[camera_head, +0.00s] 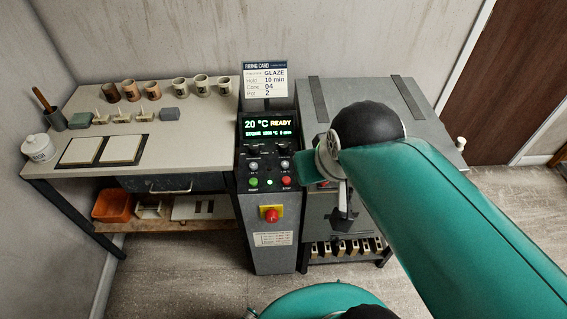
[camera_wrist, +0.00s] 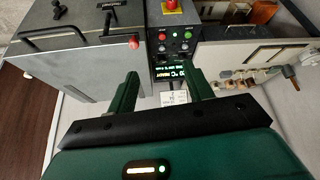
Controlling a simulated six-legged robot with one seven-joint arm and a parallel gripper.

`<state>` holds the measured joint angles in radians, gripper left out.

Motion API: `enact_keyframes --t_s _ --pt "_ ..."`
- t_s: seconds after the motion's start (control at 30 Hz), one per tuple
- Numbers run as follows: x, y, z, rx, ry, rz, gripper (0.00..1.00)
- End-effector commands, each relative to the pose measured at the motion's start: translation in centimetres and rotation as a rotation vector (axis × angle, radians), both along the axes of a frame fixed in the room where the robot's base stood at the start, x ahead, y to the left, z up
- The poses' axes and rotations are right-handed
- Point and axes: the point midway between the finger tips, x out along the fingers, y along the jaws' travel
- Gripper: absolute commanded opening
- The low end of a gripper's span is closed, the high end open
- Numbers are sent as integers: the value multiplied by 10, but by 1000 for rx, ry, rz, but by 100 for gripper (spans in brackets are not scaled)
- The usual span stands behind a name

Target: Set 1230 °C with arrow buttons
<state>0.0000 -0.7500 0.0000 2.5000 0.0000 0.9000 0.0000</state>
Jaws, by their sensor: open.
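The control panel's green-lit display (camera_head: 268,127) reads "20 °C READY"; a smaller line below is too small to read surely. The display (camera_wrist: 172,73) is upside down in the wrist view. My gripper (camera_wrist: 163,88) is open and empty, its two dark green fingers apart, with part of the panel visible between and beyond them. In the head view my arm partly hides the gripper beside the panel's right edge.
A red stop knob (camera_head: 270,215) on yellow sits below the buttons. The grey kiln (camera_head: 318,92) stands right; a worktable (camera_head: 200,125) with cups and tiles stands left.

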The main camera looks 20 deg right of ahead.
Motion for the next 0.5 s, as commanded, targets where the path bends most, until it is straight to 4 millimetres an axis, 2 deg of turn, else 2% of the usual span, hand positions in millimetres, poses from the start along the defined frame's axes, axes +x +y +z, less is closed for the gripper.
enact_keyframes --t_s 0.27,0.5 --pt "0 0 0 0 0 0 51" --pt "0 0 0 0 0 0 4"
